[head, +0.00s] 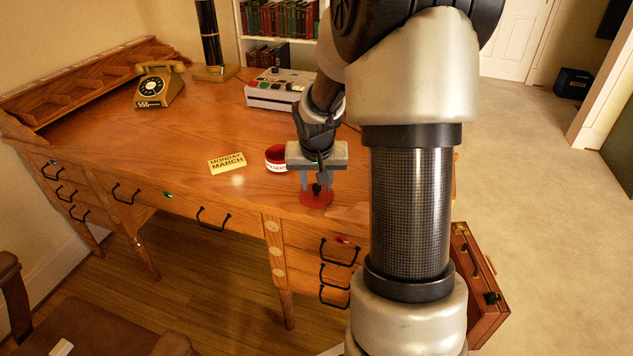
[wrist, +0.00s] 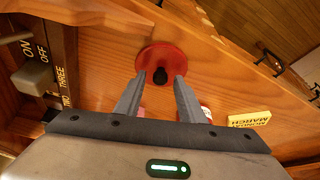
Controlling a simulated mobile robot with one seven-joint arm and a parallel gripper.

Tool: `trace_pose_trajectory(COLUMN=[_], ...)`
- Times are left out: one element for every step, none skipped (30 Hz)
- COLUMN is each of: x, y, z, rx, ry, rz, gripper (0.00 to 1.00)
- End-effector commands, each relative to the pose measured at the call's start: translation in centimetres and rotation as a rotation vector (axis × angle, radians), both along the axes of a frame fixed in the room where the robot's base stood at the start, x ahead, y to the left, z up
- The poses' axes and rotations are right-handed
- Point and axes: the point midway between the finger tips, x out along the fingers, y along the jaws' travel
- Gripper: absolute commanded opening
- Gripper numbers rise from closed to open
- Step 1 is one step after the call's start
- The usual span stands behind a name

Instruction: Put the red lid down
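The red lid (head: 316,199) is a flat red disc with a black knob, at the desk's front edge; it looks to lie flat on the wood. In the wrist view the lid (wrist: 162,62) shows its knob just beyond and between my fingertips, with a gap on each side. My gripper (head: 316,188) is open above the lid and points down; its fingers also show apart in the wrist view (wrist: 160,82). A red round container (head: 277,160) with a white label stands just left of my gripper, partly hidden by it.
The wooden desk (head: 150,130) has a yellow calendar block (head: 227,163) left of the container. A rotary telephone (head: 158,86) and a switch box (head: 276,90) stand farther back. The front edge is close to the lid. A brown case (head: 480,290) is at the right.

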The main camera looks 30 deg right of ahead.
Motion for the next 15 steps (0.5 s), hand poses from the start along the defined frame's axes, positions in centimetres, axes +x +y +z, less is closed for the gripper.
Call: trace_pose_trajectory(x=[0.0, 0.0, 0.0, -0.1, -0.3, -0.5, -0.6, -0.9, -1.2, -1.4, -1.6, -2.0, -2.2, -2.4, -2.7], y=[0.0, 0.0, 0.0, 0.1, 0.1, 0.2, 0.3, 0.4, 0.6, 0.7, 0.8, 1.0, 1.1, 1.2, 1.3], z=[0.2, 0.4, 0.8, 1.0, 1.4, 2.1, 2.7, 3.3, 4.2, 4.8, 5.5, 6.3, 6.9, 7.5, 8.2], rx=[0.0, 0.0, 0.0, -0.001, -0.001, -0.002, -0.002, -0.001, -0.002, -0.002, -0.002, -0.001, -0.002, -0.002, -0.001], ry=[0.0, 0.0, -0.001, -0.002, -0.002, -0.004, -0.005, -0.004, -0.005, -0.004, -0.005, -0.004, -0.005, -0.004, -0.004], rz=[0.0, 0.0, 0.0, 0.0, 0.0, 0.0, -0.001, -0.001, -0.001, 0.0, -0.001, -0.002, -0.001, 0.0, -0.001], gripper=[0.36, 0.36, 0.36, 0.36, 0.36, 0.36, 0.36, 0.36, 0.36, 0.36, 0.36, 0.36, 0.36, 0.36, 0.36])
